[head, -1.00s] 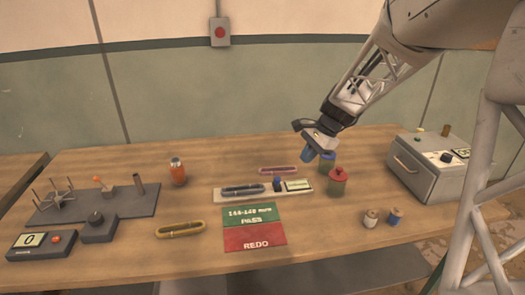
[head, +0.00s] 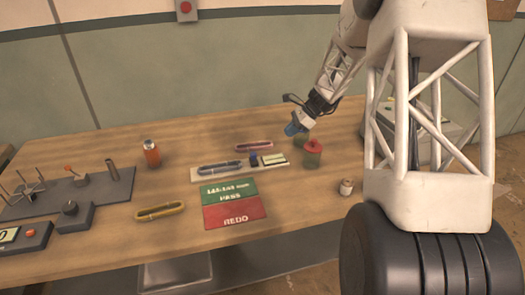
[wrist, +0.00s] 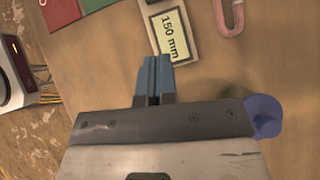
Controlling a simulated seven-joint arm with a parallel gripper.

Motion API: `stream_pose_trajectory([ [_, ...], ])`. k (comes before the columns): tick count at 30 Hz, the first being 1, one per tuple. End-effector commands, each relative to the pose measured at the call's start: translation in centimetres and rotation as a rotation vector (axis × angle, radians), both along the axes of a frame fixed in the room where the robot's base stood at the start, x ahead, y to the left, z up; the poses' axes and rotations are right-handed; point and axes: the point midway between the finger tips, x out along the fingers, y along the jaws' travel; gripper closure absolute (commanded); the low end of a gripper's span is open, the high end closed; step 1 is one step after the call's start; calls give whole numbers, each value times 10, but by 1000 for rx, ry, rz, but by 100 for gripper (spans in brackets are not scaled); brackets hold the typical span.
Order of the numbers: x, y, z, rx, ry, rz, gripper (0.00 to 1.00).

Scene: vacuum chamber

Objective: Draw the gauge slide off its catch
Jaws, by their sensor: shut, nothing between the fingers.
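The gauge (head: 199,178) is a pale flat bar on the table with a grey carabiner (head: 220,167) lying on it. A small dark blue block (head: 253,159), which looks like the slide, stands between the carabiner and the display (head: 274,160). In the wrist view the display (wrist: 172,38) reads 150 mm, and the slide cannot be made out. My gripper (head: 292,130) has blue fingers, shut and empty. It is above the table at the gauge's right end, apart from the slide. In the wrist view the fingertips (wrist: 156,60) point down just short of the display.
A pink carabiner (head: 254,146) lies behind the gauge.

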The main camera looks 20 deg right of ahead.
Motion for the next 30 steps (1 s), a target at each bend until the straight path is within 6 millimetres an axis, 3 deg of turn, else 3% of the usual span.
stream_pose_trajectory([
  [17,1,8,-9,1,1,1,100],
  [30,7,46,-52,0,2,4,100],
])
